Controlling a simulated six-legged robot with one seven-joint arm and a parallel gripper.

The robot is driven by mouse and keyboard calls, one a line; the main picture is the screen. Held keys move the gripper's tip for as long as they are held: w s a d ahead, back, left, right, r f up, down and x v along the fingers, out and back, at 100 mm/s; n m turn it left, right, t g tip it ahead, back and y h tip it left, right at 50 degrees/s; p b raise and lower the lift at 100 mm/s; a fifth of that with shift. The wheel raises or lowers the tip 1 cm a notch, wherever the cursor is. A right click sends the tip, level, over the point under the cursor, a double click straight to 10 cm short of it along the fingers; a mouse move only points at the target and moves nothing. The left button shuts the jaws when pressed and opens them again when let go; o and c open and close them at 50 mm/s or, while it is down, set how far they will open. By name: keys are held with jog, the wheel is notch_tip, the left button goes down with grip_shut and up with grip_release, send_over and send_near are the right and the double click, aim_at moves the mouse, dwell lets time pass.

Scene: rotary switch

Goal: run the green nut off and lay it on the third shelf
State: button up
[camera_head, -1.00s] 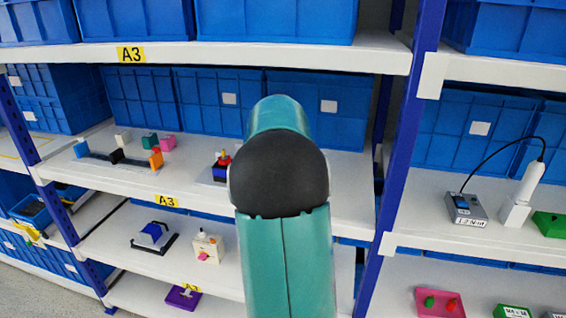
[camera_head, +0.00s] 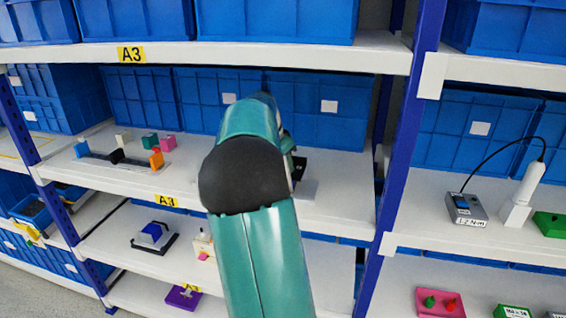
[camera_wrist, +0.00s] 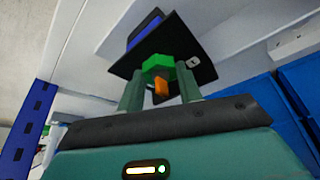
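In the wrist view my gripper (camera_wrist: 159,78) has its two teal fingers against opposite sides of the green nut (camera_wrist: 157,64), with no clear gap. An orange stem (camera_wrist: 161,90) sticks out of the nut between the fingers. Behind the nut is a tilted black plate (camera_wrist: 193,46) with a blue block (camera_wrist: 147,24) beyond it. In the head view my arm hides the nut and most of my gripper. A small black part (camera_head: 299,168) shows just right of my arm; I cannot tell whether it is the plate or my gripper. The shelves (camera_head: 350,212) stand ahead.
Coloured blocks (camera_head: 160,143) stand on the left of the middle shelf. A blue block on a black base (camera_head: 152,237) and a cream box (camera_head: 203,245) are one level lower. A blue upright (camera_head: 405,150) divides the bays. Blue bins (camera_head: 330,105) line the back.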

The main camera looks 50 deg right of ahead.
jog(key=shift+c, duration=0.9)
jog(key=n, duration=0.1)
jog(key=n+t, duration=0.1)
jog(key=n, duration=0.1)
jog(key=n+t, duration=0.1)
jog(key=shift+s+d+r+n, duration=0.1)
jog(key=shift+s+d+n, duration=0.05)
jog(key=shift+s+n, duration=0.2)
jog(key=n+t+y, duration=0.1)
jog(key=n, duration=0.2)
jog(key=n+t, duration=0.1)
jog(key=n, duration=0.3)
jog(key=shift+s+d+y, duration=0.15)
jog(key=shift+d+y, duration=0.05)
jog(key=shift+y, duration=0.2)
